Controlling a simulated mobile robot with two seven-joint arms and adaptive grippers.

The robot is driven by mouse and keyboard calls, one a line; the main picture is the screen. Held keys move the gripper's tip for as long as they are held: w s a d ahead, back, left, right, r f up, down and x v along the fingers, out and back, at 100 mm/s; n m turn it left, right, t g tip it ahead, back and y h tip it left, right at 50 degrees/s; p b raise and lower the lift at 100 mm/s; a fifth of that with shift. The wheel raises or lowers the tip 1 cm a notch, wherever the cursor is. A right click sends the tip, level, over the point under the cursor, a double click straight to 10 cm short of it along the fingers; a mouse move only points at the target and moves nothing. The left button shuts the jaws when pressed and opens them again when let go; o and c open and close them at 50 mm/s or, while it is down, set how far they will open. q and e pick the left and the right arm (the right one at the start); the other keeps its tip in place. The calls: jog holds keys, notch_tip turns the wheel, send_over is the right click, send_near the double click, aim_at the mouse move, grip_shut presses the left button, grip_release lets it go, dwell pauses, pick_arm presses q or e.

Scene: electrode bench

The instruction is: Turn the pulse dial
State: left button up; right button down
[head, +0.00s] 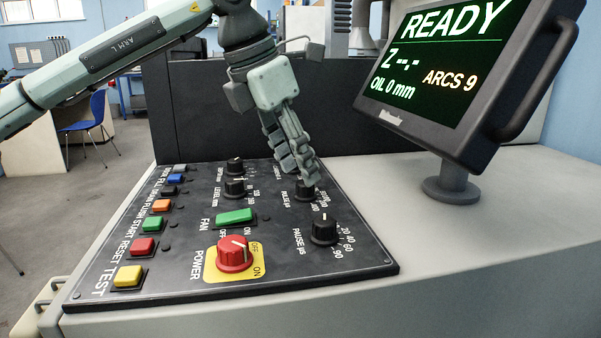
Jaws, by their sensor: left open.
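The pulse dial (305,193) is a small black knob near the right edge of the black control panel (190,262). Its label reads PULSE µs and a number scale curves to its right. My left gripper (304,176) comes down from above with its fingertips at the dial, covering its upper part. The jaws are open, seen edge-on. Whether the fingers touch the dial cannot be told. My right gripper does not show.
The black pause dial (324,230) sits just below. The green fan switch (235,217), red power knob (233,254) and a column of coloured buttons (143,246) lie left. A monitor (449,75) reading READY stands right. The worktop right of the panel is clear.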

pick_arm(q)
jog(key=v, duration=0.9)
jog(key=shift+s+a+r, duration=0.1)
